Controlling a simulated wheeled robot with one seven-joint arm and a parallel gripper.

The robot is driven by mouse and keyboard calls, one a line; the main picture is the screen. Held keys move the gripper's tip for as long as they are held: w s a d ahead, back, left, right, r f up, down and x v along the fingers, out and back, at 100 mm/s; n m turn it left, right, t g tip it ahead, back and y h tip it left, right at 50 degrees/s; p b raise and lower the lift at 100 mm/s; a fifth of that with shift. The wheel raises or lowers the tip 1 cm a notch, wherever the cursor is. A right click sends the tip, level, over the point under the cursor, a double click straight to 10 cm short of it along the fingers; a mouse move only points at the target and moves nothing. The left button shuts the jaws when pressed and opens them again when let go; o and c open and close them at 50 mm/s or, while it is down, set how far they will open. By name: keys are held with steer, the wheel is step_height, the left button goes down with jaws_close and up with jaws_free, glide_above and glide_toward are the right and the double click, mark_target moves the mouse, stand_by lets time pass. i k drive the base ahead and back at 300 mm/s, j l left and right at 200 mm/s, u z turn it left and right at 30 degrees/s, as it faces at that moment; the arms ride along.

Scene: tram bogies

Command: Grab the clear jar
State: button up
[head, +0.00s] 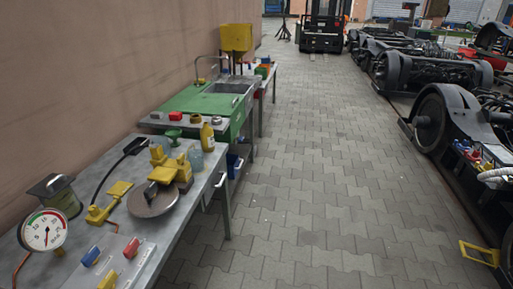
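A clear, bluish see-through jar (195,158) stands near the right edge of the grey metal workbench (203,178) in the head view. A yellow bottle (207,137) stands just behind it and to its right. A yellow tool with a round disc (152,202) lies in front of the jar and to its left. My gripper is not in view, so I cannot see its state or its place relative to the jar.
A dial gauge (43,230) and a dark-lidded jar (58,195) stand at the bench's near left. A green sink unit (205,103) is behind. Paved floor (320,190) is clear right of the bench. Bogies (440,115) line the right side; a forklift (323,28) stands far back.

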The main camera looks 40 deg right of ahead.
mark_target(197, 159)
steer(key=z, duration=0.4)
steer(key=i+l+z, duration=0.1)
steer(key=i, duration=0.45)
steer(key=i+l, duration=0.2)
steer(key=i, duration=0.4)
steer(key=i+l+z, duration=0.15)
steer(key=i, duration=0.4)
